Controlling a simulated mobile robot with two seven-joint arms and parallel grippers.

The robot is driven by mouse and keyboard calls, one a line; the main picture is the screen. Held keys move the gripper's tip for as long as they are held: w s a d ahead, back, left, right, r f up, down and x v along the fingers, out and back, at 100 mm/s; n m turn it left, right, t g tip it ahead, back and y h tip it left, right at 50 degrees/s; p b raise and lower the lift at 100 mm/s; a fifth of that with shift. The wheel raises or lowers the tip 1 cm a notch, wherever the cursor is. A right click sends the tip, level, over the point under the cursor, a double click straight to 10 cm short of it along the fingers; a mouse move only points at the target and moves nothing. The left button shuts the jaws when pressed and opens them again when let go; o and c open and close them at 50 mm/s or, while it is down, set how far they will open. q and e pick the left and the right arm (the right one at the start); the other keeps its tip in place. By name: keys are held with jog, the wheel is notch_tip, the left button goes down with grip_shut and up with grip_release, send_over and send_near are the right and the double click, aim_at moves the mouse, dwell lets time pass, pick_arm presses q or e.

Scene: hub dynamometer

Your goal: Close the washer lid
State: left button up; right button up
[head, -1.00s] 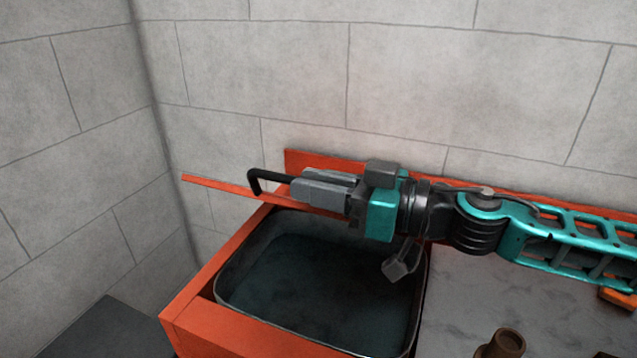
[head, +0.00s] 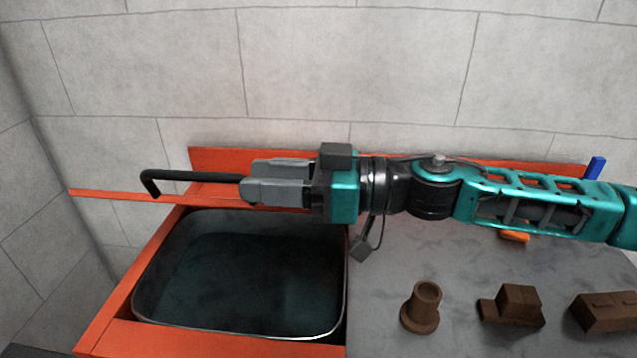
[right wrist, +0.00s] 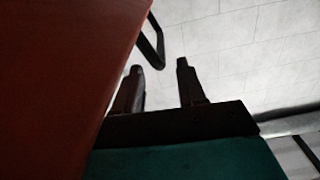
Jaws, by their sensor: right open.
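The washer lid (head: 110,194) is a thin orange panel, seen nearly edge-on behind the open dark washer basin (head: 240,265); it stands raised and does not cover the basin. Its black bar handle (head: 190,176) sticks out on the left in the head view. In the right wrist view the lid (right wrist: 60,70) is a large dark red face at left, with the handle (right wrist: 158,42) beyond my fingertips. My right gripper (head: 246,180) is open at the handle's right end; in the right wrist view its fingers (right wrist: 159,68) are apart with nothing clearly between them. My left gripper is out of view.
A grey worktop (head: 390,275) lies right of the basin. It carries a brown flanged cylinder (head: 422,307), a brown stepped block (head: 515,305) and another brown block (head: 605,312). A blue upright piece (head: 596,168) stands at the back right. A grey block wall rises close behind.

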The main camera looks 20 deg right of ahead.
jog(key=b+v, duration=0.1)
jog(key=v, duration=0.5)
jog(key=shift+d, duration=0.1)
